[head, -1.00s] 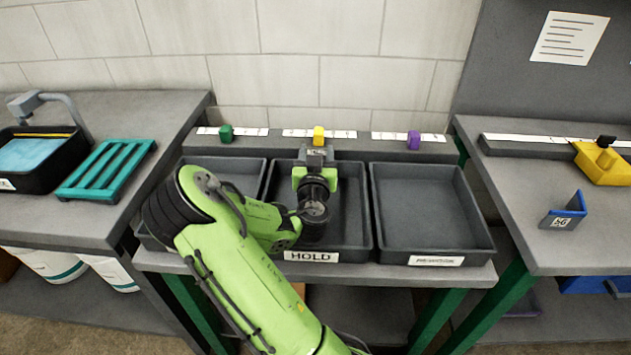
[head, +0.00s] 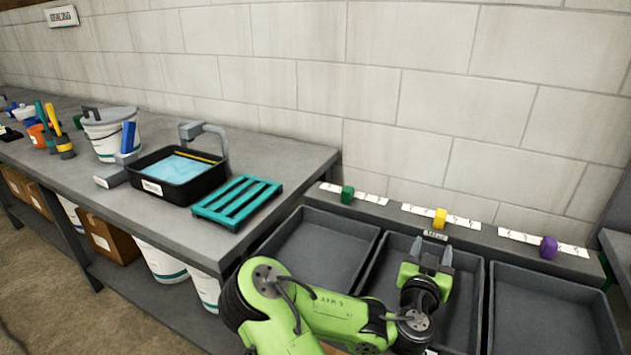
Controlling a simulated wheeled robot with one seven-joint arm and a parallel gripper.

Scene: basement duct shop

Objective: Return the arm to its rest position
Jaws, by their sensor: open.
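My green arm reaches in from the bottom of the head view over the row of grey trays. My gripper (head: 433,256) is at the far part of the middle tray (head: 468,300). Its two grey fingers point toward the back ledge and are apart, with nothing seen between them.
The left tray (head: 320,250) and right tray (head: 550,315) look empty. On the left bench are a teal rack (head: 237,201), a black basin (head: 160,192) with blue liquid, and a white bucket (head: 108,135).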

